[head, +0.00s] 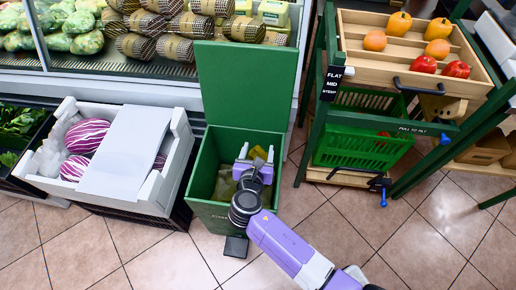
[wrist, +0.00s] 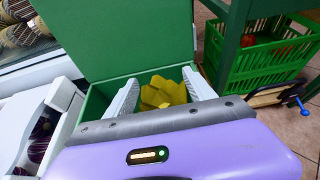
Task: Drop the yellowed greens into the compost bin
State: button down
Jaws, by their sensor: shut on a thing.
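The green compost bin (head: 210,210) stands on the floor with its lid (head: 240,85) raised at the back. In the wrist view, the bin's lid (wrist: 115,35) rises behind my fingers. My gripper (head: 257,158) is over the bin's opening, shut on the yellowed greens (wrist: 162,92). Some olive-yellow matter (head: 225,184) shows inside the bin, partly covered by my wrist.
A white crate (head: 168,195) with striped purple produce stands left of the bin. A green stand with a wooden fruit tray (head: 390,62) and a green crate (head: 365,150) is to the right. A black pedal (head: 236,246) sits at the bin's front. The tiled floor in front is open.

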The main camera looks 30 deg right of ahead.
jog(key=shift+f+b, duration=3.1)
jog(key=shift+f, duration=1.55)
jog(key=shift+c, duration=1.2)
grip_release()
jog(key=shift+f, duration=0.1)
jog(key=shift+s, duration=0.1)
jog(key=p+v, duration=0.2)
jog(key=v, duration=0.5)
jog(key=shift+s+a+r, duration=0.2)
jog(key=shift+s, duration=0.05)
